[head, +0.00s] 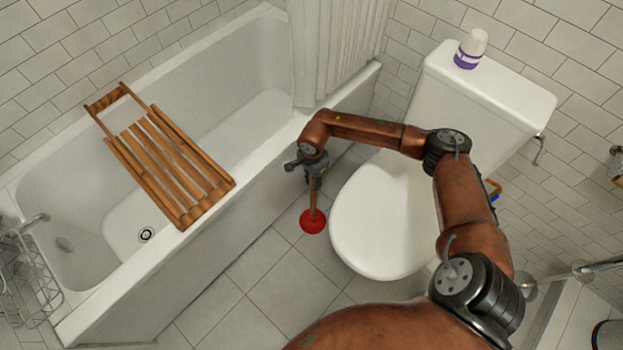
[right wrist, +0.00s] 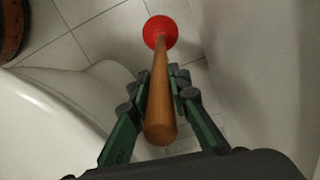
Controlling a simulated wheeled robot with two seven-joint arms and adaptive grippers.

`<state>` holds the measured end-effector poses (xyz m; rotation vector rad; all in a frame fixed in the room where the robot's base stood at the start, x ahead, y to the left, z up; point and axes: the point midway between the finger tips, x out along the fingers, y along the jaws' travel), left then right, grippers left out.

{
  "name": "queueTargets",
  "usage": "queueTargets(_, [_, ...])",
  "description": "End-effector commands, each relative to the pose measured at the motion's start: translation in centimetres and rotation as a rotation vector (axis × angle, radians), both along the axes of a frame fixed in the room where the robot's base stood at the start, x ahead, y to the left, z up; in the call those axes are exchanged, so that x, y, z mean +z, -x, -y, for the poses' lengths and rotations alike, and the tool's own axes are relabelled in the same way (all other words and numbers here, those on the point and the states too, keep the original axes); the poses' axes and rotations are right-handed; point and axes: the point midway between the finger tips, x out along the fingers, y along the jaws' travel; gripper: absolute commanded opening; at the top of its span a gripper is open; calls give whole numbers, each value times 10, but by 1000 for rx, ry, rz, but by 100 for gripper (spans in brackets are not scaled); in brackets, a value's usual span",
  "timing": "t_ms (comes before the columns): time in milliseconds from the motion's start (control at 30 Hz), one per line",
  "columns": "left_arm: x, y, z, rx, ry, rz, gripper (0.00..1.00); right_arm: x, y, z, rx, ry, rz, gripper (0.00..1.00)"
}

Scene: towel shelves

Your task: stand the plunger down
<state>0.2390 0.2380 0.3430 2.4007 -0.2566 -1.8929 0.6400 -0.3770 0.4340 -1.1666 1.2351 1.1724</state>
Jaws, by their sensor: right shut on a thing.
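The plunger has a red rubber cup (head: 312,221) and a wooden handle (head: 313,192). It is between the bathtub and the toilet, cup down and close to upright in the head view. My right gripper (head: 311,167) is shut on the upper part of the handle. In the right wrist view the handle (right wrist: 160,105) runs between the two fingers of my right gripper (right wrist: 162,92), with the red cup (right wrist: 160,33) at its far end over the floor tiles. I cannot tell whether the cup touches the floor. My left gripper is not in view.
The white toilet (head: 385,225) stands close on the right of the plunger. The bathtub (head: 200,262) with a wooden rack (head: 165,160) across it is on the left. A white and purple bottle (head: 470,48) stands on the cistern. Tiled floor (head: 270,290) in front is clear.

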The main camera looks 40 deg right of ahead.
Motion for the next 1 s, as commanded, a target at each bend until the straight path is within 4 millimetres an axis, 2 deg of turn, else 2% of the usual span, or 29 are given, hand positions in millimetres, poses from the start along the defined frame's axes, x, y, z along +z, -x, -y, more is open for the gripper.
queueTargets(1000, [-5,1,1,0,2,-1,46,-8,-1,0,0,0,2,0])
